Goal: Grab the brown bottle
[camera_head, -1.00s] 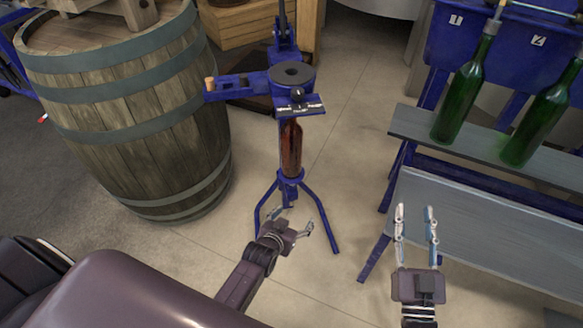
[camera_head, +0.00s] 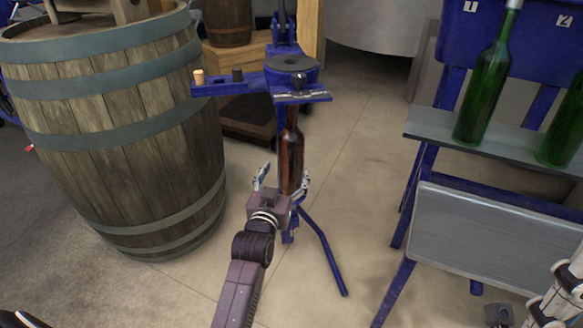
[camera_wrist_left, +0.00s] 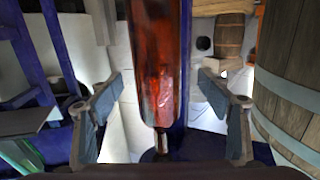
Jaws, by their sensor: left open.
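The brown bottle (camera_head: 292,150) stands upright in the blue corking stand (camera_head: 290,75), under its head. It also shows in the left wrist view (camera_wrist_left: 160,60), with its lower end visible and its top out of frame. My left gripper (camera_head: 283,178) is open at the bottle's lower part. In the left wrist view its two fingers (camera_wrist_left: 160,92) stand one on each side of the bottle, with gaps on both sides. My right arm shows only partly at the bottom right corner of the head view; its fingers cannot be made out clearly.
A large wooden barrel (camera_head: 130,140) stands left of the corking stand. At right, green bottles (camera_head: 485,90) stand on a shelf (camera_head: 425,125) above a grey sloped panel (camera_head: 490,235). The stand's legs (camera_head: 322,250) spread over the floor. Open floor lies between stand and shelf.

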